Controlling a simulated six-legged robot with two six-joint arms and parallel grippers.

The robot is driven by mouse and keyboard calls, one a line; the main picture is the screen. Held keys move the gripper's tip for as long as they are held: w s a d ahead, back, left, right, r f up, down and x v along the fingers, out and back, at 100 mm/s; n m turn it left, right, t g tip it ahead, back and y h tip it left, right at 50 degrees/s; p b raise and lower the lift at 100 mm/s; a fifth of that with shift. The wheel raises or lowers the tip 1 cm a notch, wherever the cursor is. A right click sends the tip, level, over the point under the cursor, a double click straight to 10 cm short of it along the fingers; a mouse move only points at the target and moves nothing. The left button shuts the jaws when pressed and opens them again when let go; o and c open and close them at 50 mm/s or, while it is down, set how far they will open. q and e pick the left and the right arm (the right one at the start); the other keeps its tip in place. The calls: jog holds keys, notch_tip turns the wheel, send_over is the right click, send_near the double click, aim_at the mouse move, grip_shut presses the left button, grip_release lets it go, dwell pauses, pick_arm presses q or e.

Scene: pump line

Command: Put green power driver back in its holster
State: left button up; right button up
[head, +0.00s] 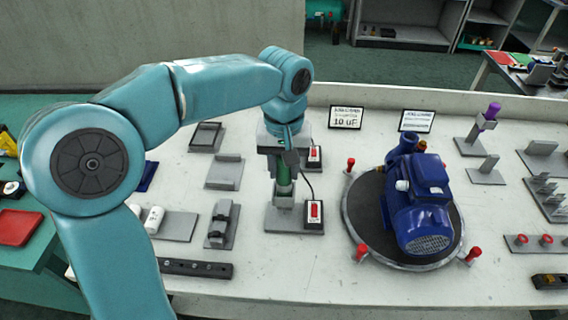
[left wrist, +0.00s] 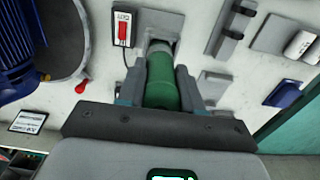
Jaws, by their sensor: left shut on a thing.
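The green power driver (head: 284,187) is upright under my left gripper (head: 284,160), which is shut on it. In the left wrist view the driver's green body (left wrist: 162,82) lies between the two fingers of my left gripper (left wrist: 159,90). The driver's lower end is at the grey holster (head: 282,217), a block on a flat base plate. The holster also shows in the left wrist view (left wrist: 158,25), just beyond the driver's end. I cannot tell how deep the driver sits in it. My right gripper is in neither view.
A boxed red switch (head: 314,212) stands close right of the holster, with another behind it. A blue pump (head: 420,200) sits on a round turntable with red knobs. A purple driver (head: 488,115) stands in a holder further right. Grey fixtures (head: 222,225) stand to the left.

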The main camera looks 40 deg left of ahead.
pick_arm(q)
jog(key=shift+f, duration=0.25)
jog(key=o, duration=1.2)
notch_tip(320, 180, up, 6)
jog(key=p, duration=0.5)
jog(key=shift+r+p, duration=0.1)
jog(key=shift+p, duration=0.2)
